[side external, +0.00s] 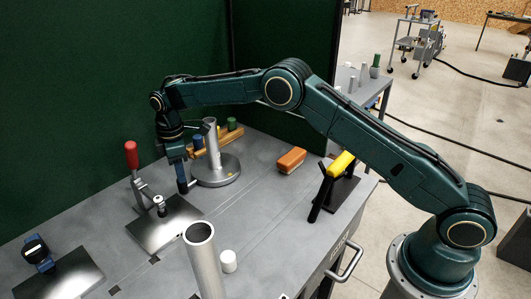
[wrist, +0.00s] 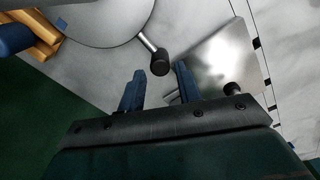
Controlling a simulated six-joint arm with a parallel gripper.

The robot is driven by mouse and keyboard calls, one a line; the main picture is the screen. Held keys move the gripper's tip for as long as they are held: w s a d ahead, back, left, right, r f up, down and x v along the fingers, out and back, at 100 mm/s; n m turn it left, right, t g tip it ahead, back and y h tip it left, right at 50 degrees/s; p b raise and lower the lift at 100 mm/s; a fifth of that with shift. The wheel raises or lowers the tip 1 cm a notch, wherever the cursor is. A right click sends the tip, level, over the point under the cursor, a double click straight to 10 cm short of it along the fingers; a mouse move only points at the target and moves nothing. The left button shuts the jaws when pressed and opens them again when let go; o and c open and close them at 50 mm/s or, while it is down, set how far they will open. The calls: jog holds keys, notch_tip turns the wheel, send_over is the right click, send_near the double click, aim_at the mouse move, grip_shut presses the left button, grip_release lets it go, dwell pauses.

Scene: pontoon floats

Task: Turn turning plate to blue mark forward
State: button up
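The turning plate (side external: 222,176) is a round grey disc with an upright grey tube on it in the side view. A short metal handle with a black knob (wrist: 160,66) sticks out from the rim. My gripper (side external: 183,186) points down beside the plate. In the wrist view its fingers (wrist: 159,70) are apart, with the knob between the tips; I cannot tell whether they touch it.
A toggle clamp with a red handle (side external: 131,155) stands by a shiny metal sheet (side external: 165,222). A wooden rack (side external: 218,138) is behind the plate. An orange block (side external: 291,160), a yellow-topped stand (side external: 341,164), an open tube (side external: 201,255) and a white cylinder (side external: 228,261) stand on the table.

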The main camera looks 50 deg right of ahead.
jog(key=shift+f, duration=2.2)
grip_shut()
